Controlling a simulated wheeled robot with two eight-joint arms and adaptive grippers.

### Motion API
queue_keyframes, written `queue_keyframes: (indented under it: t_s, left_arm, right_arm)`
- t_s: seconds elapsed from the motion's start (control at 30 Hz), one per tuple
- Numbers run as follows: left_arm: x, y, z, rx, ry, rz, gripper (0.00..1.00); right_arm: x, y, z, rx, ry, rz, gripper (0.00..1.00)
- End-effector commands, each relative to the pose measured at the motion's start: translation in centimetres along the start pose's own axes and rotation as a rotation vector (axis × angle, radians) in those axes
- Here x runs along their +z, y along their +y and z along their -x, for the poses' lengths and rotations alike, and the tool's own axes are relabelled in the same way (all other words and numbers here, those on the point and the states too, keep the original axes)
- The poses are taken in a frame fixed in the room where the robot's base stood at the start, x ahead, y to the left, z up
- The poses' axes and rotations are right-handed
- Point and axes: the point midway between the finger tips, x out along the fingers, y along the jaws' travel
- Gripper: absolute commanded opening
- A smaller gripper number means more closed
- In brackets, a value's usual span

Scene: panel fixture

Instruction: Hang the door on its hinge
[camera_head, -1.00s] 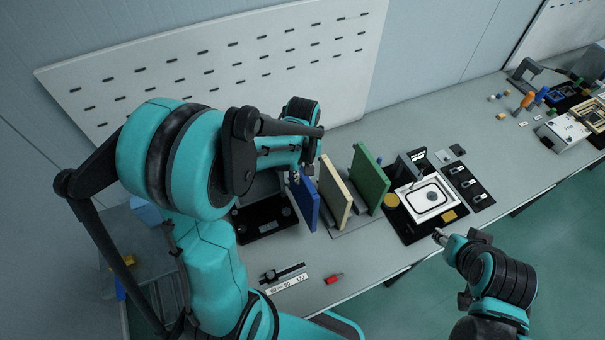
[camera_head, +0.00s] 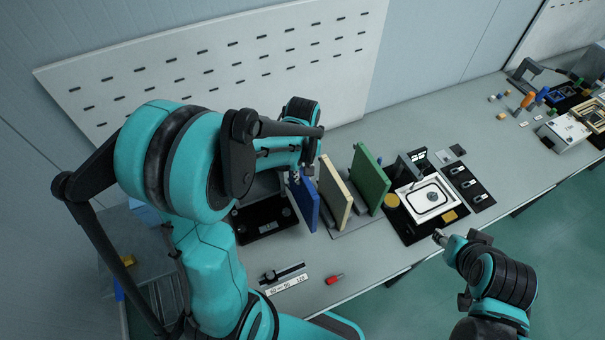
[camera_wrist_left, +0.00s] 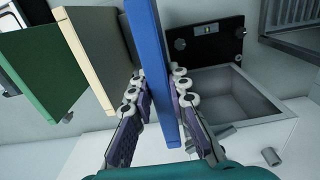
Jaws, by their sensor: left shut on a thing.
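My left gripper (camera_wrist_left: 160,82) is shut on an upright blue panel (camera_head: 305,200), one finger on each broad face; in the wrist view the panel (camera_wrist_left: 148,40) runs upward between the fingers. In the head view my arm hides most of this gripper. A cream panel (camera_head: 335,192) and a green panel (camera_head: 370,180) stand upright to the right of the blue one. A grey open box (camera_wrist_left: 230,97) lies to the right of the blue panel in the wrist view, beside a black plate (camera_wrist_left: 207,48). I cannot make out a hinge. My right gripper (camera_head: 439,236) is apart from the panels, near the table's front edge.
The black plate (camera_head: 262,224) lies left of the blue panel. A black mat with a white-framed fixture (camera_head: 404,206) is right of the green panel. A red piece (camera_head: 335,279) and a labelled strip (camera_head: 288,285) lie in front. A white slotted board (camera_head: 220,62) stands behind.

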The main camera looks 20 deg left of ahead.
Motion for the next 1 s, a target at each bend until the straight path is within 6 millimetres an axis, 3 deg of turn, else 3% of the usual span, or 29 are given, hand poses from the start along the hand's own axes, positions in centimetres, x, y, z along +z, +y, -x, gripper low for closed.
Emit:
queue_keyframes:
  t_s: [1.0]
  left_arm:
    - [0.0, 0.0, -2.6, 0.000, 0.000, 0.000, 0.00]
  right_arm:
    - [1.4, 0.0, -2.0, 0.000, 0.000, 0.000, 0.40]
